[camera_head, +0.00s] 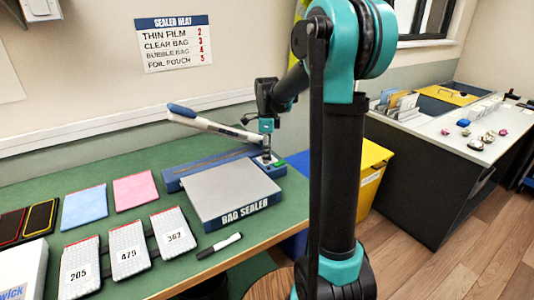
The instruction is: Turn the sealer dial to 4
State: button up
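The bag sealer (232,193) sits on the green table, with a grey plate in front and a blue base behind. Its white lever with a blue handle (183,111) is raised at an angle. My gripper (267,156) points down over the right end of the blue base, where it covers a small pale area. The dial cannot be made out there, nor can its setting or whether the fingers touch it. The fingers are too small to tell open from shut. A small green patch (280,164) shows just right of the gripper.
A wall sign (174,42) headed "SEALER HEAT" lists numbers 2 to 5, with bubble bag at 4. Numbered pouches (129,248), blue (85,207) and pink (135,190) sheets and a marker (219,246) lie on the table. A yellow bin (374,178) stands right, behind my arm.

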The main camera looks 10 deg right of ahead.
notch_tip(320, 180, up, 12)
dwell(0.8)
